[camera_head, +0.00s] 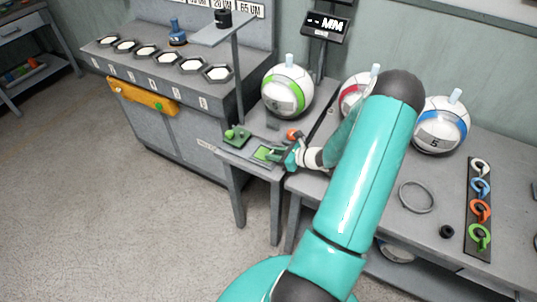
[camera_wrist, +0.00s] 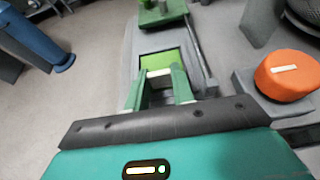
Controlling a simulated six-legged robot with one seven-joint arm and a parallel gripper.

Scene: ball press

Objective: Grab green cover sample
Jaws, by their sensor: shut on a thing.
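The green cover sample (camera_head: 263,153) is a small flat green square at the front of the small grey table. It also shows in the wrist view (camera_wrist: 160,59), in a grey frame just past my fingertips. My gripper (camera_head: 279,156) reaches down to it from the right. In the wrist view my gripper (camera_wrist: 161,77) has its two green fingers on either side of the sample's near edge, with a pale strip between the tips. The fingers are shut on it. I see no clear lift off the table.
A green block with a knob (camera_head: 236,137) stands just left of the sample. An orange button (camera_wrist: 289,74) stands to the right. Behind is a ball with a green band (camera_head: 287,92). A grey cabinet (camera_head: 165,75) stands at the left. The floor (camera_head: 120,220) in front is clear.

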